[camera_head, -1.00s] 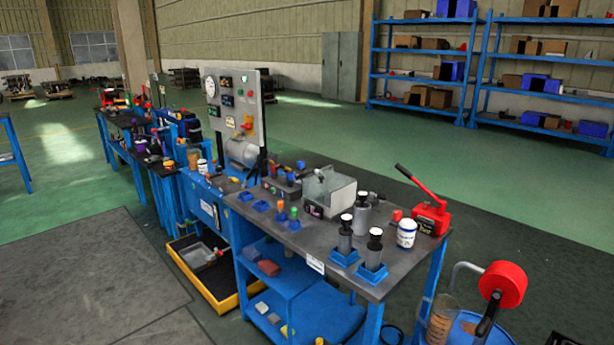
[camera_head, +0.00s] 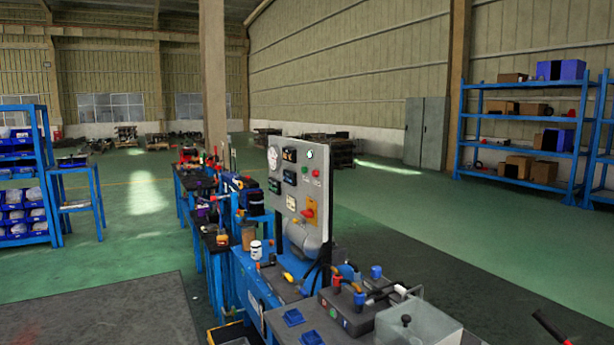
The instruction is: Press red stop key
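A grey upright control panel (camera_head: 299,185) stands on the blue workbench in the middle of the view. Near its top right are a small red button (camera_head: 316,173) and a small green one (camera_head: 305,169). Lower down, a larger red knob (camera_head: 308,213) sits on a yellow plate. I cannot tell which of the red controls is the stop key. The panel also carries a round white gauge and dark displays.
A clear box (camera_head: 418,322) and a unit with coloured knobs (camera_head: 345,312) stand on the near bench. More blue benches run behind the panel. Blue shelves stand at right (camera_head: 530,140) and left (camera_head: 25,185). The green floor (camera_head: 420,215) right of the panel is clear.

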